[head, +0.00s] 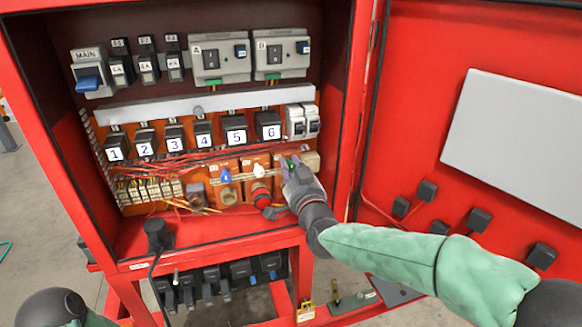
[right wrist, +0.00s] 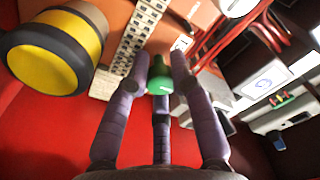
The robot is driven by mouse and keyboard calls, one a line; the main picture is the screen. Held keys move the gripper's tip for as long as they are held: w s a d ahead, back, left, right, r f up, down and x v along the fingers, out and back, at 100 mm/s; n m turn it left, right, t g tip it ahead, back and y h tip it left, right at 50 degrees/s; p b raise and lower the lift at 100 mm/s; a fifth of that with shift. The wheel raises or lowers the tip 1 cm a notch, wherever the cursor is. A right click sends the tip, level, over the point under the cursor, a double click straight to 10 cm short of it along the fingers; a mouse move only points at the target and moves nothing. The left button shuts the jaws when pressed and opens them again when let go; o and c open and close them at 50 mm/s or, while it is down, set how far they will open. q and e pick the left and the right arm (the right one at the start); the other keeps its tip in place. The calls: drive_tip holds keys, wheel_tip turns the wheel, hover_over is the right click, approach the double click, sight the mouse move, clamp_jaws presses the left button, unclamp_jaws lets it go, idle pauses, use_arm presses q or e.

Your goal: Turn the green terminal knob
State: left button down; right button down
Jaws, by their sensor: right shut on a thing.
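The green terminal knob (right wrist: 160,84) is a small rounded green piece with a pale mark, seen between the fingers in the right wrist view. In the head view a bit of its green (head: 294,162) shows above my right gripper, at the right end of a row of small knobs low in the red cabinet. My right gripper (head: 296,178) reaches in from the right and is shut on the green knob; in the right wrist view its purple-grey fingers (right wrist: 161,92) are around it. The fingers hide part of the knob. My left gripper is out of view.
A blue knob (head: 225,176), a white knob (head: 258,170) and a red round fitting (head: 260,190) stand left of my gripper. Numbered black breakers (head: 235,132) and loose red wires sit above. The red cabinet door (head: 420,150) stands open at right.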

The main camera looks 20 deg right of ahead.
idle(0.4)
drive_tip(key=c, duration=1.1)
unclamp_jaws()
drive_tip(key=shift+o, duration=0.2)
drive_tip(key=shift+s, duration=0.1)
drive_tip(key=s, duration=1.1)
drive_tip(key=shift+s+d+f, duration=0.2)
drive_tip(key=shift+s+f, duration=0.2)
drive_tip(key=shift+f, duration=0.05)
